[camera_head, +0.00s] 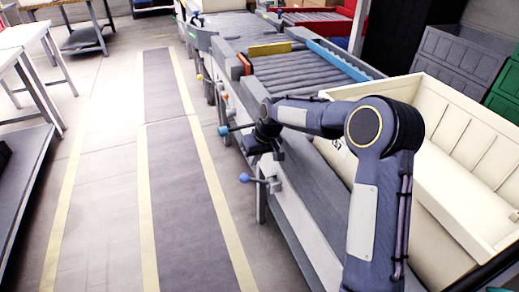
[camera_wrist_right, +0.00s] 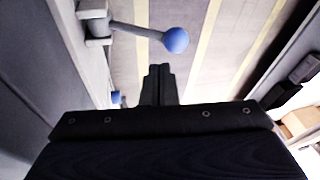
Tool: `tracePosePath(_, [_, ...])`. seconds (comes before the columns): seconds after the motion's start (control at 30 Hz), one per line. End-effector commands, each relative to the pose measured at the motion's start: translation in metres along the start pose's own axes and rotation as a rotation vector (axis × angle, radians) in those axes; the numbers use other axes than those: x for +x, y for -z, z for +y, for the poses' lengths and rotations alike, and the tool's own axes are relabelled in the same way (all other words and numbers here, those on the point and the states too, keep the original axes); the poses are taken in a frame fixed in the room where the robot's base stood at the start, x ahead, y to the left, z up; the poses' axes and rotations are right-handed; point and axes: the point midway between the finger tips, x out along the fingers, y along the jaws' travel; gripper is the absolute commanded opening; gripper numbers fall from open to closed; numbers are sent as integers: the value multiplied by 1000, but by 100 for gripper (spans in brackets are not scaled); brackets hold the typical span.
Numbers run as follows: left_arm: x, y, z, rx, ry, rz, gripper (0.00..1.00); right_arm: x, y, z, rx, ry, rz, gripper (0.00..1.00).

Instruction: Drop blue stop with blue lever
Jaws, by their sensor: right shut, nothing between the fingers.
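A blue-knobbed lever (camera_head: 244,178) sticks out from the side of the conveyor frame in the head view. Another blue-tipped lever (camera_head: 223,131) is farther along the same side. In the wrist view a blue ball lever (camera_wrist_right: 175,40) on a metal bracket is ahead and to the right of my fingertips, with a gap between. A second blue tip (camera_wrist_right: 115,97) shows at the left. The blue stop (camera_head: 338,60) is a long bar along the rollers. My right gripper (camera_head: 262,142) is near the levers, its fingers shut and empty (camera_wrist_right: 158,73). My left gripper is out of view.
A yellow bar (camera_head: 270,48) and an orange-red block (camera_head: 243,63) are on the roller conveyor (camera_head: 300,75). An orange-tipped lever (camera_head: 225,97) is farther along. Cream bins (camera_head: 450,125) stand right. The striped floor (camera_head: 185,180) is clear left.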

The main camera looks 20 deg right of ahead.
Motion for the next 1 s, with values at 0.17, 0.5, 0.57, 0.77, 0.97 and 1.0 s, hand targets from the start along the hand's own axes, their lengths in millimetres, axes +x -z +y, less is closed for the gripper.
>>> tracePosePath(0.17, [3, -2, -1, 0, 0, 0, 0, 19, -7, -10, -2, 0, -1, 0])
tracePosePath(0.5, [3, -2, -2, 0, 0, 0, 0, 24, -9, -12, -1, -1, 1, 0])
tracePosePath(0.57, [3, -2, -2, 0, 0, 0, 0, 24, -9, -12, -1, -1, 1, 0])
tracePosePath(0.77, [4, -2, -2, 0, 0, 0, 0, 25, -9, -13, -4, -10, -1, 0])
tracePosePath(0.97, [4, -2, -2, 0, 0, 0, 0, 32, -10, -21, -23, -70, -10, 0])
tracePosePath(1.0, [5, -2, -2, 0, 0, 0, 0, 35, -10, -24, -29, -90, -13, 0])
